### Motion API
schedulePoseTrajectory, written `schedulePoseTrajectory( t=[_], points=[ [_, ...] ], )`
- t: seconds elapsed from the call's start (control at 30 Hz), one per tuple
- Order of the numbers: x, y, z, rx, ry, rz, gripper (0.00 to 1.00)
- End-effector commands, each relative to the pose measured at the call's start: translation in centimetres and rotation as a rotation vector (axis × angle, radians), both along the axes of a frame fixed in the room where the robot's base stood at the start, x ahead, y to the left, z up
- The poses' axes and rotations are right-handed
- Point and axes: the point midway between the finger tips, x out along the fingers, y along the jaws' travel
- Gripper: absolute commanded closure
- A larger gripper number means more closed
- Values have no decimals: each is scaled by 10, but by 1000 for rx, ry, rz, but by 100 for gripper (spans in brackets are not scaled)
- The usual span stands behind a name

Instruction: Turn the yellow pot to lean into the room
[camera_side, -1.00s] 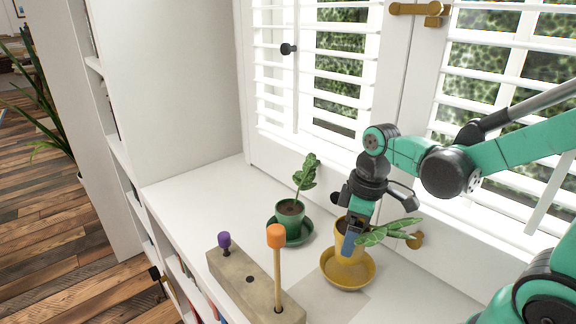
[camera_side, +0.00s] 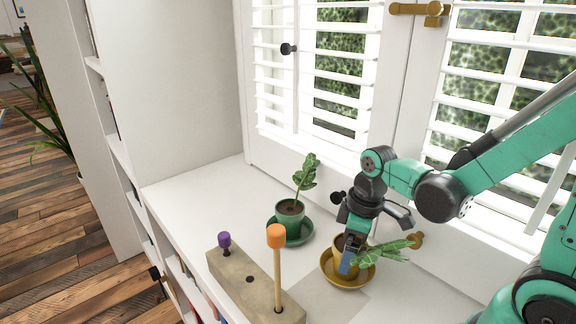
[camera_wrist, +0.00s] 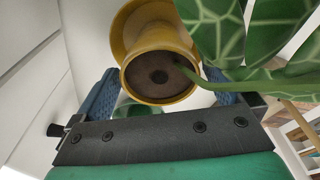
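The yellow pot (camera_side: 339,242) stands low at its yellow saucer (camera_side: 330,280) on the white sill. Its plant's patterned green leaves (camera_side: 388,251) point right in the side view, toward my arm. My gripper (camera_side: 348,262) reaches down around the pot, a blue-padded finger in front of it. In the wrist view, the pads (camera_wrist: 165,97) lie on both sides of the pot's rim and appear shut on it. The pot's dark soil (camera_wrist: 158,77) faces the camera. Leaves hide part of the right finger. Contact between pot base and saucer is hidden.
A green pot (camera_side: 289,212) with a small plant stands in a green saucer behind left. A wooden block (camera_side: 240,277) in front left holds a purple-topped peg (camera_side: 224,240) and a tall orange-topped stick (camera_side: 277,237). Shuttered windows (camera_side: 340,90) stand close behind.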

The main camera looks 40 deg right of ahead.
Motion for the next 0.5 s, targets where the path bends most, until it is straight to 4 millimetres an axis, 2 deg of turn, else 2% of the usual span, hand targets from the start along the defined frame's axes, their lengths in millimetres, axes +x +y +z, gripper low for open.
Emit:
schedulePoseTrajectory(
  t=[0.27,0.5],
  points=[
    [0,0,1,0,0,0,0],
    [-2,-1,21,0,0,0,0]
  ],
)
